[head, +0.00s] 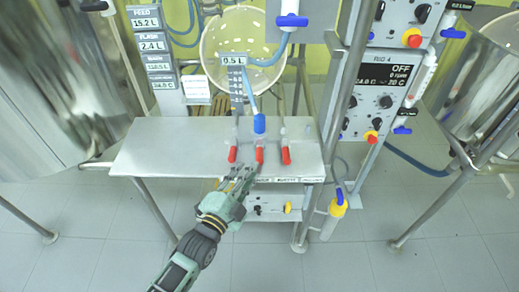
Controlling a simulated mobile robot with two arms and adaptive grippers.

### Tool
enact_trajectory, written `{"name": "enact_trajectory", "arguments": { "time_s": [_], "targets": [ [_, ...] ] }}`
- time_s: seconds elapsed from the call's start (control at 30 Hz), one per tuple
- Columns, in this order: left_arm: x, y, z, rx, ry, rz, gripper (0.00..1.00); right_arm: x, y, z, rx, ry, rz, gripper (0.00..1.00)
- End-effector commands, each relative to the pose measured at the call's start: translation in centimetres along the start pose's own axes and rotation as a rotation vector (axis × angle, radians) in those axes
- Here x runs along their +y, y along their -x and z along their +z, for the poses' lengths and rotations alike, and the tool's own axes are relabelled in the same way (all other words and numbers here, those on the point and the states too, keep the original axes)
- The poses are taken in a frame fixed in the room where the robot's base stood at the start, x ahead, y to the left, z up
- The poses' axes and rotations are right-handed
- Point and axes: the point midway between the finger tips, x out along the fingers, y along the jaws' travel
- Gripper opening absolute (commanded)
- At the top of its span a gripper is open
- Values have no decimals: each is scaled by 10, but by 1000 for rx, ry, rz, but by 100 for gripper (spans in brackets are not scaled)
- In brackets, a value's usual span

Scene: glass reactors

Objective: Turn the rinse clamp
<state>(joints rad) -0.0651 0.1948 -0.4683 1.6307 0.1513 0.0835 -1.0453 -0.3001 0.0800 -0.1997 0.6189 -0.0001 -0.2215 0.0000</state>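Three red-tipped clamp handles stand in a row at the front of the steel shelf: a left one (232,154), a middle one (259,155) and a right one (286,156). Small labels (260,180) run along the shelf's front edge, too small to read, so I cannot tell which clamp is the rinse one. My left gripper (240,174) is at the shelf's front edge, just below the left and middle handles. I cannot tell whether it touches either handle or how far its fingers are apart. My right gripper is out of view.
The steel shelf (165,148) is bare on its left side. A blue fitting (259,123) stands behind the middle handle. A steel post (350,90) and a control panel (385,85) stand at right. A yellow-and-blue valve (337,205) hangs right of the shelf.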

Motion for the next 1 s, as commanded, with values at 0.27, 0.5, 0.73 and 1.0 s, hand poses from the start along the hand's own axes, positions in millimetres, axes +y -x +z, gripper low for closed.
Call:
{"name": "enact_trajectory", "arguments": {
  "time_s": [0.27, 0.5, 0.73, 1.0],
  "targets": [
    [-1, -42, -1, 2, 1, -3, 23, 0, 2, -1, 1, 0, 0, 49],
    [-1, -70, -1, 2, 2, -3, 23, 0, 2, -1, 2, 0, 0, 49],
    [0, -75, -1, 2, 1, -2, 23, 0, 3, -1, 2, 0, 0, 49],
    [0, -75, -1, 2, 2, -2, 10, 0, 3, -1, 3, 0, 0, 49]
  ]
}}
